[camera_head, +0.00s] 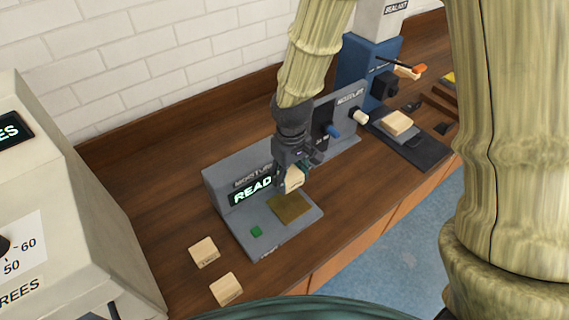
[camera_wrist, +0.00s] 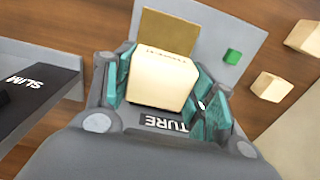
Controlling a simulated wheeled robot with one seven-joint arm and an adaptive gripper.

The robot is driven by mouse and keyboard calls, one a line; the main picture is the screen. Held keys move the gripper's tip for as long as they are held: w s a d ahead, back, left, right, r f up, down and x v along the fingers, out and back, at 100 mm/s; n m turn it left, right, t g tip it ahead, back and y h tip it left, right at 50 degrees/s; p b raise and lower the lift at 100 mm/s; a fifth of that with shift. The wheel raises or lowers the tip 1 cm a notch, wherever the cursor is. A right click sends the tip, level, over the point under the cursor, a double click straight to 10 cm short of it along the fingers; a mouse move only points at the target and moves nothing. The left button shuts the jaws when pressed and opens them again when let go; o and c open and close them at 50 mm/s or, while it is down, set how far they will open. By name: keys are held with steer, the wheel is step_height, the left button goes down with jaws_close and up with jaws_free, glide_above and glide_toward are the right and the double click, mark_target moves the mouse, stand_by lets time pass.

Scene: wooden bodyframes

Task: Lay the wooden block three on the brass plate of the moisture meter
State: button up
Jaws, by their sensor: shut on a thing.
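My gripper (camera_head: 290,172) is shut on a pale wooden block (camera_head: 293,179). The same block (camera_wrist: 162,79) fills the space between the teal finger pads in the wrist view; small marking on it is too blurred to read. The brass plate (camera_head: 289,208) lies bare on the grey base of the moisture meter (camera_head: 236,178), whose display reads "READ", with the rest hidden behind my gripper. The block is held above the plate, near its back edge, and looks apart from it. The brass plate (camera_wrist: 168,30) also shows just beyond the block in the wrist view.
Two loose wooden blocks (camera_head: 204,251) (camera_head: 226,289) lie on the wooden bench left of the meter. A green button (camera_head: 257,231) sits on the meter's base. A grey device (camera_head: 345,119) stands to the right, with another block (camera_head: 397,122) beyond. A large cream machine (camera_head: 60,200) stands left.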

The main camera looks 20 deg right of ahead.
steer(key=f+b, duration=0.3)
steer(key=f, duration=0.1)
steer(key=shift+a+f, duration=0.15)
steer(key=shift+a, duration=0.05)
steer(key=shift+d+f+b, duration=0.1)
steer(key=shift+f+b, duration=0.15)
steer(key=shift+b, duration=0.25)
steer(key=shift+s+f, duration=0.15)
steer(key=shift+s, duration=0.55)
steer(key=shift+s+f+b, duration=0.15)
steer(key=shift+f+b, duration=0.1)
steer(key=shift+b, duration=0.05)
steer(key=shift+w+f, duration=0.3)
steer(key=shift+f, duration=0.25)
steer(key=shift+w+f, duration=0.3)
steer(key=shift+f, duration=0.2)
steer(key=shift+s+r, duration=0.1)
steer(key=shift+s, duration=0.25)
steer(key=shift+w, duration=0.1)
steer(key=shift+w, duration=0.1)
